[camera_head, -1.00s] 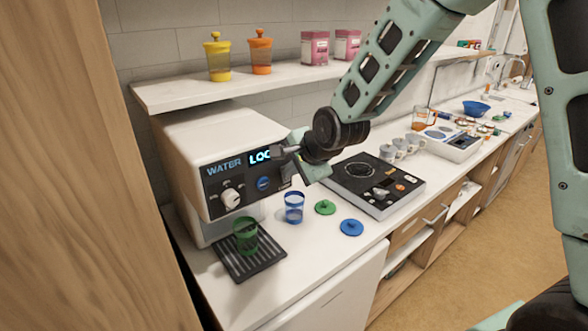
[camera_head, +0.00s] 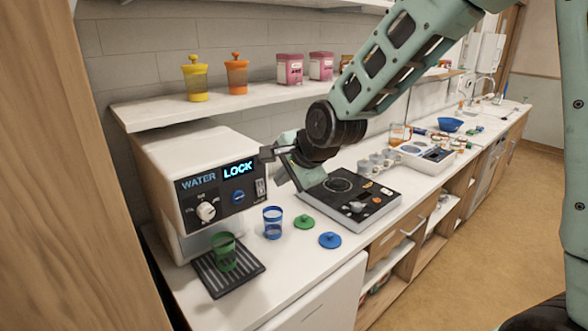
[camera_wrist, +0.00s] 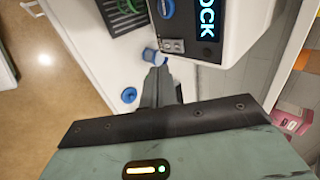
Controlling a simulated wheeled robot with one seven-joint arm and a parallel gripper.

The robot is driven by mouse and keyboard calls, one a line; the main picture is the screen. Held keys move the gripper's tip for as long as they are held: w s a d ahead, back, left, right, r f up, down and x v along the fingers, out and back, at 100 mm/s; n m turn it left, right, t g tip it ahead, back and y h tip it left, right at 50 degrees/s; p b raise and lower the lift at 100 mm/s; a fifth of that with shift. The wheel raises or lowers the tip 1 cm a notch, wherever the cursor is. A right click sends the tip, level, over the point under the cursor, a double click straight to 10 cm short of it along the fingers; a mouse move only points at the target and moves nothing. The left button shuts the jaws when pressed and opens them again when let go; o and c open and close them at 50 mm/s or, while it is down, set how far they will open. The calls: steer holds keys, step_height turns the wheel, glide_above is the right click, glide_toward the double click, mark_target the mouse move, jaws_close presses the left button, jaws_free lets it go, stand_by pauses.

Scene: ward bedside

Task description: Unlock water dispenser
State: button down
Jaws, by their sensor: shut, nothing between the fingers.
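The white water dispenser (camera_head: 190,150) stands on the counter at the left. Its dark front panel has a display (camera_head: 238,169) lit blue with "LOCK", a white knob (camera_head: 206,211), a round blue button (camera_head: 238,196) and a small switch (camera_head: 260,187) at the right end. In the wrist view, the display (camera_wrist: 207,22), blue button (camera_wrist: 166,8) and switch (camera_wrist: 173,45) also show. My gripper (camera_head: 266,153) is shut and empty, at the panel's right edge just above the switch. In the wrist view, its fingertips (camera_wrist: 160,74) lie near the switch; contact cannot be told.
A green cup (camera_head: 224,250) stands on the black drip tray (camera_head: 240,276). A blue cup (camera_head: 273,222), green lid (camera_head: 304,222) and blue lid (camera_head: 330,240) sit in front. An induction cooker (camera_head: 375,208) is to the right. A shelf (camera_head: 150,113) with jars hangs above.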

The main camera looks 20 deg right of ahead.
steer(key=shift+p+v, duration=0.85)
steer(key=shift+v, duration=1.85)
steer(key=shift+s+d+f+t+b, duration=0.15)
steer(key=shift+s+f+t, duration=0.25)
steer(key=shift+f, duration=0.25)
steer(key=shift+s+d+f+t+b, duration=0.15)
steer(key=shift+s+f+t, duration=0.25)
steer(key=shift+f, duration=0.25)
steer(key=shift+a, duration=0.1)
glide_toward(261, 192)
step_height(261, 192, down, 3)
steer(key=shift+w+a+f+p, duration=0.2)
steer(key=shift+w+p, duration=0.25)
steer(key=shift+w, duration=0.3)
steer(key=shift+w+a+f+p, duration=0.2)
steer(key=shift+w+p, duration=0.2)
steer(key=shift+w, duration=0.35)
steer(key=shift+w+a+f+p, duration=0.2)
steer(key=shift+w+p, duration=0.25)
steer(key=shift+w, duration=0.35)
